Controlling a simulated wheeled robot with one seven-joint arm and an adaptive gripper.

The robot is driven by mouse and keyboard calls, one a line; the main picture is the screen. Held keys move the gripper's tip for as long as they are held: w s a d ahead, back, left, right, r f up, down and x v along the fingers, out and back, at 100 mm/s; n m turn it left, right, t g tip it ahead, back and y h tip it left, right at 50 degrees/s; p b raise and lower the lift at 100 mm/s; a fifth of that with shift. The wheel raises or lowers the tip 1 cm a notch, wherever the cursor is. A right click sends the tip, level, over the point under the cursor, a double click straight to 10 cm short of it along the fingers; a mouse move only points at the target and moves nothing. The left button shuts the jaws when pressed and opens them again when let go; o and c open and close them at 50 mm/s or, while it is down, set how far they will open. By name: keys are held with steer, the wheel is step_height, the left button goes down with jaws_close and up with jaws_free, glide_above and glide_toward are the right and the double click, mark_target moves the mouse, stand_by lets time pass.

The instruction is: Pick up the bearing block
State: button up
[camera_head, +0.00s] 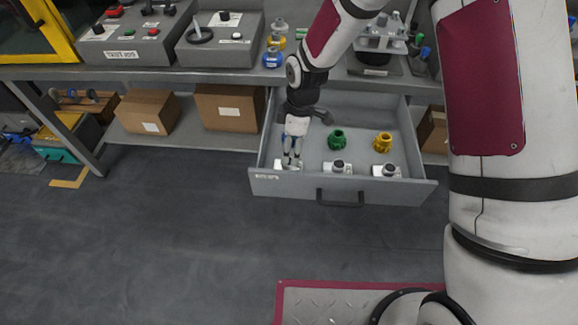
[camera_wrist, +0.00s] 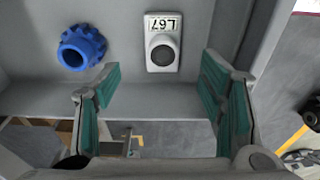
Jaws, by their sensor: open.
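A small bearing block (camera_wrist: 163,43) with a round dark bore and a white label reading L67 lies on the drawer floor in the wrist view. My gripper (camera_wrist: 159,78) is open and empty, its teal-padded fingers spread to either side of the block's line, apart from it. In the head view my gripper (camera_head: 291,162) points down into the drawer's front left corner, partly covering the block there. Two similar light blocks, a middle one (camera_head: 338,167) and a right one (camera_head: 386,170), sit along the drawer front.
The open grey drawer (camera_head: 275,181) has raised walls and a front handle (camera_head: 340,198). A blue toothed part (camera_wrist: 82,47) lies left of the block in the wrist view. A green part (camera_head: 337,139) and a yellow part (camera_head: 383,142) stand farther back. The workbench overhangs behind.

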steer(key=f, duration=0.4)
steer(key=a+f, duration=0.1)
steer(key=f, duration=0.2)
steer(key=shift+s+f, duration=0.1)
steer(key=shift+s, duration=0.05)
jaws_close()
